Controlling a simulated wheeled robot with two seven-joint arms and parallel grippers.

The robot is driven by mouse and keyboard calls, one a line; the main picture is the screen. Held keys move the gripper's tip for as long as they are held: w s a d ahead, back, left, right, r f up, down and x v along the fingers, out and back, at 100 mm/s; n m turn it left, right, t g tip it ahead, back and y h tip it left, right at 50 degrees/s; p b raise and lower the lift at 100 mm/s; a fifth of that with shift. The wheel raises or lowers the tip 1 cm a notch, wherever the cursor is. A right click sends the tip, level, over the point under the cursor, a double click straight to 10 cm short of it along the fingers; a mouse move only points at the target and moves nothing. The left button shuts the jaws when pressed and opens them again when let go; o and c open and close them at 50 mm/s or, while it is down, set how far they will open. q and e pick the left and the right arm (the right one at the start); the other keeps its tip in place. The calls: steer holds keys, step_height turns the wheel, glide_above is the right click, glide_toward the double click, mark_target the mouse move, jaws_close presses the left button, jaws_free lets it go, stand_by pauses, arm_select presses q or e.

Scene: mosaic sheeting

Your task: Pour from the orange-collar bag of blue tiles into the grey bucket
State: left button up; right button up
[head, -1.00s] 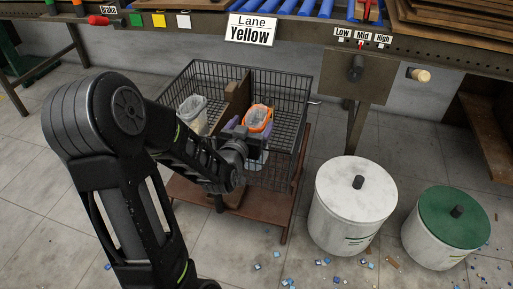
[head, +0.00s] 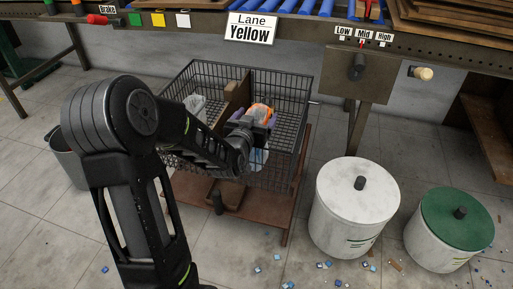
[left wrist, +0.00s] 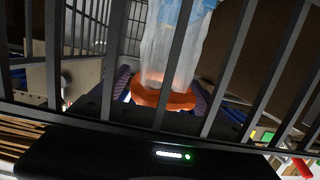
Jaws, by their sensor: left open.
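The bag of blue tiles (head: 258,158) is in the right compartment of the wire basket. Its orange collar (head: 262,109) is at the top. My left gripper (head: 257,119) is open, with its purple pads at the collar. In the left wrist view, the orange collar (left wrist: 165,98) is between the pads of my left gripper (left wrist: 163,88), with the clear bag (left wrist: 175,50) and some blue beyond it. Basket bars cross in front there. Contact cannot be told. The grey bucket (head: 70,165) stands on the floor at the left, partly hidden by my left arm. My right gripper is not in view.
The wire basket (head: 285,95) has a brown divider (head: 237,92) and another bag (head: 196,104) with a pale collar at left. A white lidded drum (head: 352,215) and a green-lidded drum (head: 445,235) stand at right. Loose tiles lie on the floor.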

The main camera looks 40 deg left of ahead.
arm_select(q)
steer(key=shift+c, duration=0.5)
jaws_close()
stand_by(0.3)
